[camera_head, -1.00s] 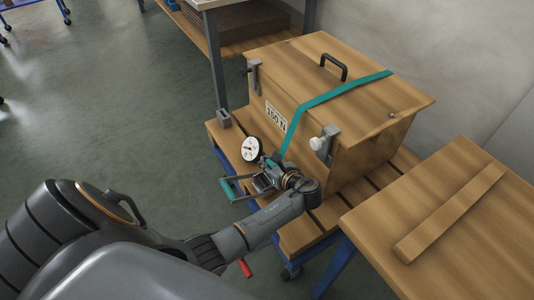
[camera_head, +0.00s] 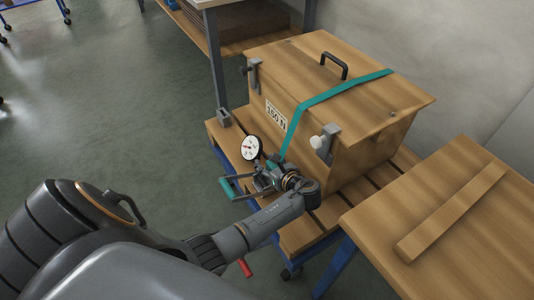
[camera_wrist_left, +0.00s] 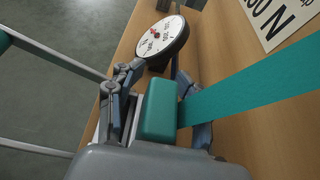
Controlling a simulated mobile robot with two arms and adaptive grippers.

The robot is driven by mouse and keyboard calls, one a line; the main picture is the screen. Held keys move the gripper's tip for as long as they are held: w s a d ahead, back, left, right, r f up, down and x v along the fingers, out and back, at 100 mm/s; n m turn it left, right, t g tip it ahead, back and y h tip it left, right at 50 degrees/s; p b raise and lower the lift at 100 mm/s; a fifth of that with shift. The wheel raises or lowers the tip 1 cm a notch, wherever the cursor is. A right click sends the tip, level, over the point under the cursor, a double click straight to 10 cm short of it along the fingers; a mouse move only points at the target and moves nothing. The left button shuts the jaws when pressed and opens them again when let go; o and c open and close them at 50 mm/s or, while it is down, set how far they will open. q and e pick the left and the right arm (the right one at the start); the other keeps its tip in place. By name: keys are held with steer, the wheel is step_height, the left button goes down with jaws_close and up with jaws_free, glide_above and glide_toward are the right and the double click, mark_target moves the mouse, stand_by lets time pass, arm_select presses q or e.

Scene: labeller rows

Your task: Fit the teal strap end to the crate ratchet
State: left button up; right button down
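The teal strap (camera_head: 322,97) runs over the wooden crate's lid (camera_head: 365,75) and down its front to my left gripper (camera_head: 268,178). In the left wrist view the strap end, a teal block (camera_wrist_left: 160,108), sits between the fingers of my left gripper (camera_wrist_left: 158,110), which look shut on it; the fingertips are partly hidden. The ratchet (camera_head: 240,187), with grey side bars and a teal grip, is just left of the gripper; its frame also shows at the left of the wrist view (camera_wrist_left: 60,60). The ratchet's slot is hidden. My right gripper is not in view.
A round white dial (camera_head: 251,148) stands beside the ratchet, close to the gripper. A "150 N" label (camera_head: 276,116) and metal latches (camera_head: 325,142) are on the crate front. A wooden table (camera_head: 450,225) with a loose batten stands at right. Open floor lies left.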

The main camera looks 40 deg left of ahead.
arm_select(q)
steer(key=shift+d, duration=0.1)
steer(key=v, duration=0.7)
steer(key=shift+d, duration=0.15)
steer(key=shift+r, duration=0.15)
stand_by(0.3)
